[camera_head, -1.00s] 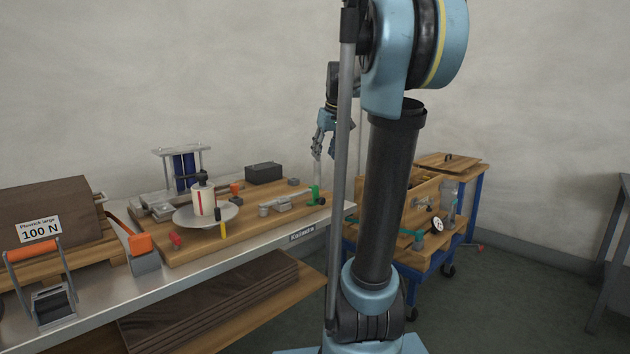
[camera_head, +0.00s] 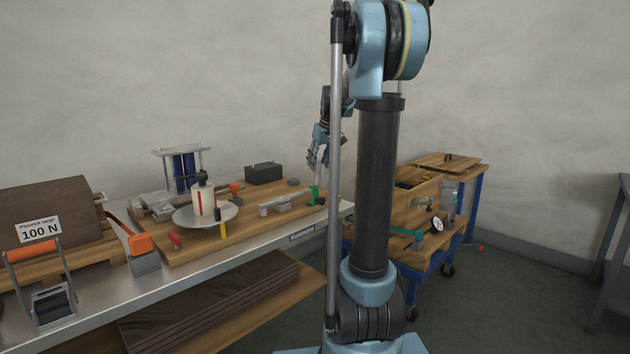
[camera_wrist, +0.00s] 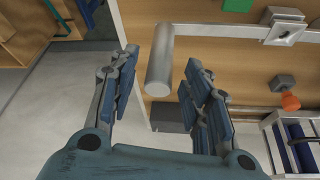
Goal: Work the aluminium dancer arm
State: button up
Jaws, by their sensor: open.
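The aluminium dancer arm (camera_wrist: 245,31) is a flat pale bar in the wrist view, running from a bracket (camera_wrist: 284,24) to an upright grey roller (camera_wrist: 160,68). In the head view the bar (camera_head: 300,203) lies low over the wooden board's right end, beside a green part (camera_head: 315,193). My gripper (camera_head: 316,164) is over that end, pointing down. In the wrist view its two fingers are open, one on each side of the roller, with visible gaps. I cannot tell how far the fingertips reach down along it. The roller is mostly hidden in the head view.
On the board (camera_head: 180,254) stand a white reel on a round plate (camera_head: 188,221), a dark block (camera_head: 265,173) and a blue-roller frame (camera_head: 182,168). A blue cart (camera_head: 420,262) with a wooden box stands to the right.

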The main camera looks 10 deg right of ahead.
aim_at(315, 177)
jog(key=x, duration=0.8)
grip_shut()
